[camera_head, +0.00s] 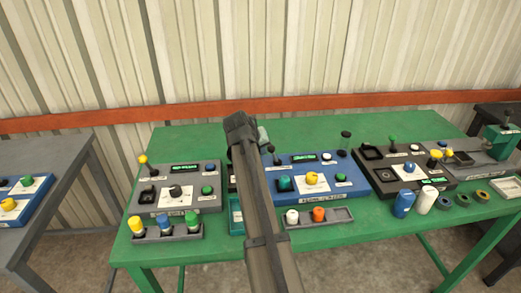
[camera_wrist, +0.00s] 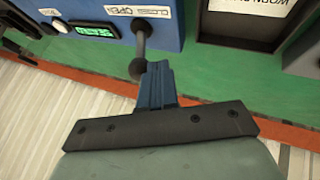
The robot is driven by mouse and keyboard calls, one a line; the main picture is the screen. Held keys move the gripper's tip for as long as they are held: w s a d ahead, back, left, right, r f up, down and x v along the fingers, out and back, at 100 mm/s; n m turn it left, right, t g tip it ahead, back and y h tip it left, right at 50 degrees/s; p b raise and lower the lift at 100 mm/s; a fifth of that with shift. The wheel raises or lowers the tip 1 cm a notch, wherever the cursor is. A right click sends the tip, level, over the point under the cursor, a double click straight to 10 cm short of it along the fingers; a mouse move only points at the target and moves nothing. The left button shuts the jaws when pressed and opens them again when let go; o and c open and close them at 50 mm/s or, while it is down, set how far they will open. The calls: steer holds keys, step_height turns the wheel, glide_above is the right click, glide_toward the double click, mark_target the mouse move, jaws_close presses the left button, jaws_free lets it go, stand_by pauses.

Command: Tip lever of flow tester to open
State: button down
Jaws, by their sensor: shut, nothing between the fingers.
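The blue panel (camera_head: 340,185) stands on the green table and fills the top left of the wrist view (camera_wrist: 165,40). I take it as the flow tester; its name plate is too small to read. Its lever (camera_head: 275,158) has a dark ball end and stands at the panel's back left corner. In the wrist view the lever (camera_wrist: 141,42) rises beside a white label reading OPEN. My gripper (camera_wrist: 158,68) is shut and empty, its blue fingertips right beside the lever's ball. I cannot tell whether they touch. My arm hides part of the panel's left side in the head view.
A grey panel (camera_head: 176,180) stands left and a black panel (camera_head: 408,168) right, both with levers and knobs. A second black-topped lever (camera_head: 345,142) rises behind the blue panel's right side. A tray (camera_head: 318,219) with white and orange pieces lies in front.

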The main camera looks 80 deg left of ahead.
mark_target(273, 147)
steer(key=shift+w+r+g, duration=0.2)
steer(key=shift+w+g, duration=0.1)
steer(key=shift+w+r+m+g, duration=0.3)
steer(key=shift+w+r+g, duration=0.15)
steer(key=shift+w+g, duration=0.35)
steer(key=shift+w+r+m+g, duration=0.25)
steer(key=shift+w+m+g, duration=0.05)
steer(key=shift+w+g, duration=0.8)
steer(key=shift+w+r+g, duration=0.1)
steer(key=shift+w+g, duration=0.8)
steer(key=shift+w, duration=0.4)
steer(key=shift+r, duration=0.15)
